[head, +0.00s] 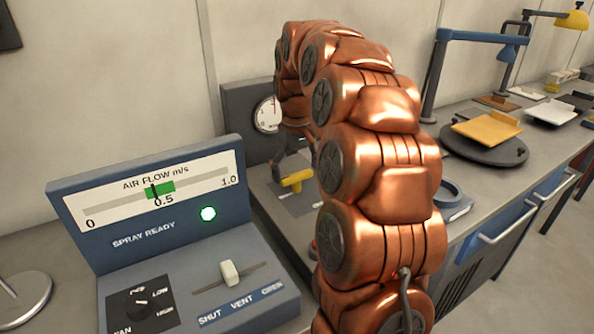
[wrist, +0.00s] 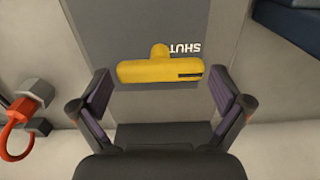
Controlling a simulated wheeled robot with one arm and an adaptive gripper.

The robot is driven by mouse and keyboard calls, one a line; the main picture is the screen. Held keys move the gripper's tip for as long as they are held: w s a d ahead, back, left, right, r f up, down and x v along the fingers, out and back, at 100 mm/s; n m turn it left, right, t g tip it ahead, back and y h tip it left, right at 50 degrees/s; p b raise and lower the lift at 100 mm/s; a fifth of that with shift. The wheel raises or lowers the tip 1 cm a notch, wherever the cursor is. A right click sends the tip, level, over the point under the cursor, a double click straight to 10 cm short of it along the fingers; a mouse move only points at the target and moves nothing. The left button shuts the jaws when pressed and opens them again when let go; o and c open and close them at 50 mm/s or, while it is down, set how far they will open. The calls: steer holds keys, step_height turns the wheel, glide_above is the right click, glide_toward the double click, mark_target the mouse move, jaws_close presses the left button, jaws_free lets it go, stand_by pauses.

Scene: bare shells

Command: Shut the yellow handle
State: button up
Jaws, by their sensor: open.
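The yellow handle (head: 297,181) is a short bar on a grey plate, partly framed by my arm in the head view. In the wrist view the yellow handle (wrist: 160,71) lies crosswise with a round hub on its upper side and a dark slot at its right end. The word SHUT shows on the plate (wrist: 130,30) just above its right part. My gripper (wrist: 162,92) is open, its two dark fingers to the left and right of the handle. No contact shows. In the head view my gripper (head: 292,160) is above the handle, mostly hidden by my arm.
A panel marked AIR FLOW (head: 150,190) with a green light, knob and slider stands at the left. A dial gauge (head: 268,114) stands behind the handle. A red-orange loop fitting (wrist: 22,112) is left of my gripper. A round dark stand with a yellow tray (head: 487,128) is farther right.

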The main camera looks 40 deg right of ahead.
mark_target(298, 174)
steer(key=shift+r, duration=3.75)
steer(key=shift+s+d, duration=0.1)
